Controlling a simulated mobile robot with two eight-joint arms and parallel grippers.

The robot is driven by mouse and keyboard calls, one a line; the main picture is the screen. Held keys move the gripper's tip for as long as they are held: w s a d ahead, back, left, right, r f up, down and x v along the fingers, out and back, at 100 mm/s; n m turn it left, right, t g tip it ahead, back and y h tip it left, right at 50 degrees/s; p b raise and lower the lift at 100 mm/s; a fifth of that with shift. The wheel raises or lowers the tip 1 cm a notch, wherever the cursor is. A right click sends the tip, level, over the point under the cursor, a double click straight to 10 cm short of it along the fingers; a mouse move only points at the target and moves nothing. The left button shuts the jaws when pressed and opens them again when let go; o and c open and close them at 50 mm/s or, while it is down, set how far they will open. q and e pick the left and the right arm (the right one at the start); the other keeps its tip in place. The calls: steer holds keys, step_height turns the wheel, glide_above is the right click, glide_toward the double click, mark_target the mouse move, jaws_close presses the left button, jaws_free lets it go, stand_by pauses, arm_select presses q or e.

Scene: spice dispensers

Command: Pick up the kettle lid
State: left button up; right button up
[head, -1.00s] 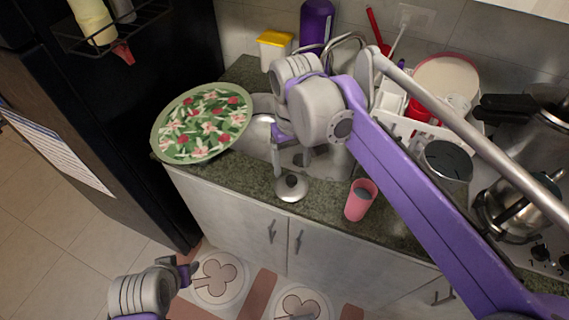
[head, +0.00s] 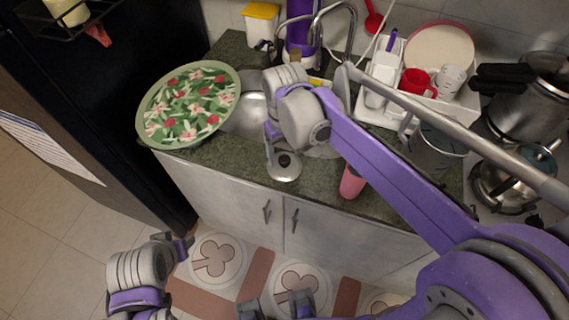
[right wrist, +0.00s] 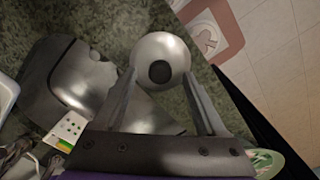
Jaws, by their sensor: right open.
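The kettle lid (head: 283,168) is a round silver disc with a black knob. It lies on the dark green counter near the front edge, below the sink. My right gripper (head: 274,150) is right above it, reaching down. In the right wrist view, the lid (right wrist: 160,47) and its knob show between the open fingers of the gripper (right wrist: 160,76). I cannot tell whether the fingers touch the lid. My left gripper (head: 180,246) is low at the left, away from the counter, and its jaws are not clear.
A pink cup (head: 352,183) stands right of the lid. A floral plate (head: 190,108) lies at the counter's left. A dish rack (head: 397,115) with cups is behind my right arm. A metal kettle (head: 503,187) and pot (head: 528,100) stand on the stove.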

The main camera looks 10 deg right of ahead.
steer(key=shift+f, duration=0.7)
jaws_close()
steer(key=shift+r, duration=0.15)
